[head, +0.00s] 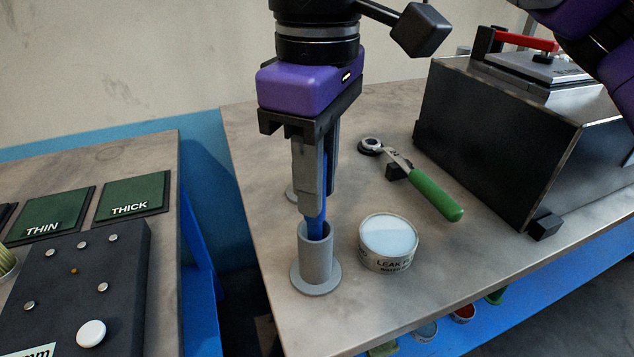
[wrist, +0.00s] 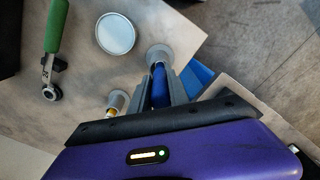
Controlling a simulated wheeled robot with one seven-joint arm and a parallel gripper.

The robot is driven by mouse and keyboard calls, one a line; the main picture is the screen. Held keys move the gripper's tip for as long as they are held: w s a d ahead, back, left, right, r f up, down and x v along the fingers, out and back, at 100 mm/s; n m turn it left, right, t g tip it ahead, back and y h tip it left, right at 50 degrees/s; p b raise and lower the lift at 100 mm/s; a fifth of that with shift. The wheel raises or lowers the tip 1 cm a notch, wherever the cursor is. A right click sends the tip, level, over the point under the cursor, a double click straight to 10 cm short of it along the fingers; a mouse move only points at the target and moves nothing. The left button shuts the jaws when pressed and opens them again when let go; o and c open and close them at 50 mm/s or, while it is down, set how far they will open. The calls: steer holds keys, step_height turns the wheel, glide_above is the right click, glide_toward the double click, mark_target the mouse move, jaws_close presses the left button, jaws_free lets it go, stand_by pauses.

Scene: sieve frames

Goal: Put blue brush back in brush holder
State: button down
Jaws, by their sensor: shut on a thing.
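My gripper (head: 312,200) is shut on the blue brush (head: 317,226), pointing down over the front grey holder. The brush is upright, and its lower end is inside the mouth of the grey cylindrical brush holder (head: 316,262). The gripper's fingers hide much of the brush. In the wrist view the blue brush (wrist: 160,88) shows between the fingers, in line with the holder (wrist: 159,55). A second grey holder (head: 293,192) stands behind, partly hidden by the gripper. In the wrist view it holds something with a yellowish part (wrist: 117,102).
A tin labelled "LEAK" (head: 388,243) stands right of the front holder. A green-handled tool (head: 433,195) lies behind it. A large dark box (head: 493,140) stands at the right. A separate left table has green THIN and THICK pads (head: 133,196), with a gap between tables.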

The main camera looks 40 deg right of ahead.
steer(key=shift+f, duration=0.15)
steer(key=c, duration=1.3)
jaws_free()
steer(key=shift+o, duration=0.2)
step_height(320, 180, up, 12)
steer(key=p, duration=0.3)
steer(key=shift+r, duration=0.2)
